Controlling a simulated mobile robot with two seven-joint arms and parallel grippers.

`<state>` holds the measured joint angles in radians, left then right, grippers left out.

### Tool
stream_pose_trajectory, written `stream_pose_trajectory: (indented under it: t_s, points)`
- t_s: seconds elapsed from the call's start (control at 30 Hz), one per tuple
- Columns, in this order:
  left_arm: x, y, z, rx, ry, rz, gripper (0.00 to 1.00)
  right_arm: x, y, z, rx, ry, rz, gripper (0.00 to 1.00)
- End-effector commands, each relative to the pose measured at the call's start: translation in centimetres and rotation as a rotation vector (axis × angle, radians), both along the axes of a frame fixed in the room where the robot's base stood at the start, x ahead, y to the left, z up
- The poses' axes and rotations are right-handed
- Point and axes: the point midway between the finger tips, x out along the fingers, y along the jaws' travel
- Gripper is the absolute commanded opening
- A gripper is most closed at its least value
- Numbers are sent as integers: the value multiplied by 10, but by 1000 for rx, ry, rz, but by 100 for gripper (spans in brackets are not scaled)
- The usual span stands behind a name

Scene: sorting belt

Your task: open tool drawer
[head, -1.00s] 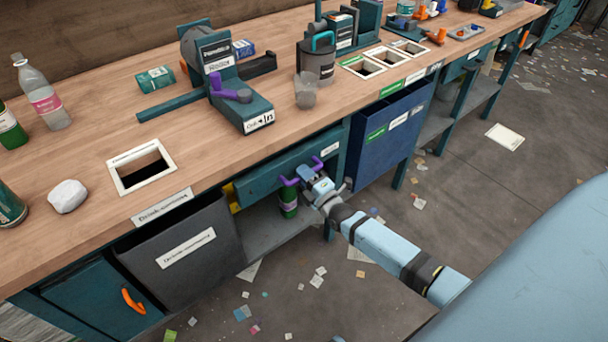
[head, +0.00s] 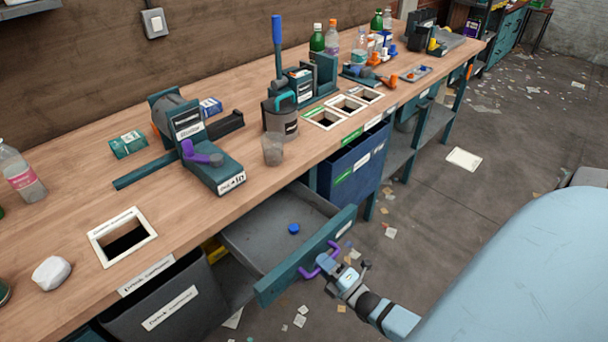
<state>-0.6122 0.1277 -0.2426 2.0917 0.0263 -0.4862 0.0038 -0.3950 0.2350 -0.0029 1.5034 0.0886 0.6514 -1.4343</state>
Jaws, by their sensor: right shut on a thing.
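The tool drawer (head: 268,283) is a teal-fronted grey drawer under the bench, and it stands pulled well out. A small blue round thing (head: 293,229) lies on its floor. Its purple handle (head: 307,273) is on the front panel. My right gripper (head: 333,267) is shut on the handle, in front of the panel. The exact finger contact is small and partly hidden. My left gripper does not show.
A grey bin (head: 150,312) hangs left of the drawer and a blue bin (head: 335,178) right of it. The bench top (head: 80,195) holds a purple-handled device (head: 205,160), a jug (head: 280,118) and a clear cup (head: 272,150). Paper scraps litter the floor.

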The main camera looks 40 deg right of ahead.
Motion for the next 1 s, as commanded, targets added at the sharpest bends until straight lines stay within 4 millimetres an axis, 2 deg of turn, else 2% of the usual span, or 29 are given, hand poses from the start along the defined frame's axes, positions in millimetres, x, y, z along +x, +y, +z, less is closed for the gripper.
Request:
stream_pose_trajectory:
  t_s: [0.03, 0.2, 0.4, 0.6, 0.93, 0.97, 1.0]
  points:
    - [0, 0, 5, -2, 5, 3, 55, -13, -1, 3, 1, 3, -2, 0]
    - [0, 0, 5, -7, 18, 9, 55, -42, -3, 2, 1, 2, -2, 0]
    - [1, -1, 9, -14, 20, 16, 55, -63, -5, 1, 1, -1, -1, 0]
    - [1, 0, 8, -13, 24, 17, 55, -70, -6, 0, 0, -1, 0, 0]
    - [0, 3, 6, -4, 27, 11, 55, -70, -6, 0, 0, -1, 0, 0]
    - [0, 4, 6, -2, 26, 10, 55, -70, -6, 0, 0, -1, 0, 21]
    - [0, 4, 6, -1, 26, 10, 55, -70, -6, 0, 0, -1, 0, 30]
